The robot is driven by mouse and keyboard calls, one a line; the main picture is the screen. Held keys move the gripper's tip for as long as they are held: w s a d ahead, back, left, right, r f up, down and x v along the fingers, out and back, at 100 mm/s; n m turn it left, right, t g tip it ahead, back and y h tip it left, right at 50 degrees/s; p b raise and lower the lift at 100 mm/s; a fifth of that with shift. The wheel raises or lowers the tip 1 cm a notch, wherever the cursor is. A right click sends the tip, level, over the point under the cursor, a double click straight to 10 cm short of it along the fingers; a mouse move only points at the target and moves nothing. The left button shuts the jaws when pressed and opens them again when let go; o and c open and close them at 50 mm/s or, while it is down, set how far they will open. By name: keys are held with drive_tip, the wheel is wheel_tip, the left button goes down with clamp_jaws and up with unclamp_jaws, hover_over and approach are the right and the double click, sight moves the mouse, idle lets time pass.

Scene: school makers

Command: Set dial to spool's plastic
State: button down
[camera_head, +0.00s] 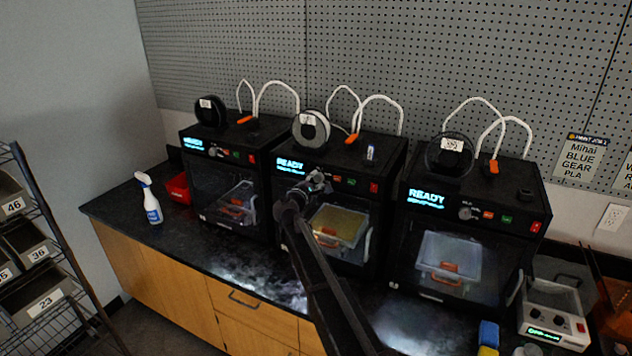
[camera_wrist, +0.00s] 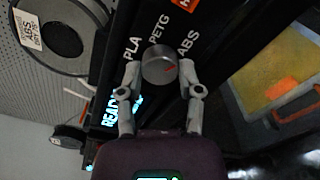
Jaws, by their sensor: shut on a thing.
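The middle printer (camera_head: 330,160) shows READY on its screen. A metal dial (camera_wrist: 158,62) with a red pointer mark is on its front panel, with PLA, PETG and ABS printed around it. The red mark points toward the ABS side. My gripper (camera_head: 318,183) is at this panel. In the wrist view my gripper (camera_wrist: 160,74) has one finger on each side of the dial and is shut on it. The spool (camera_head: 312,130) sits on top of the middle printer. Its card (camera_wrist: 30,30) reads ABS in the wrist view.
Similar printers stand to the left (camera_head: 222,165) and right (camera_head: 468,225), each with a spool. A spray bottle (camera_head: 150,200) and red bin (camera_head: 178,188) are at the counter's left. A small device (camera_head: 553,312) is at the right. The front counter strip is mostly clear.

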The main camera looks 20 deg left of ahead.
drive_tip(key=shift+w, duration=0.1)
idle(0.3)
drive_tip(key=shift+c, duration=1.3)
unclamp_jaws()
drive_tip(key=shift+s, duration=0.2)
drive_tip(key=s, duration=1.1)
drive_tip(key=shift+s+a, duration=0.35)
drive_tip(key=shift+a, duration=0.1)
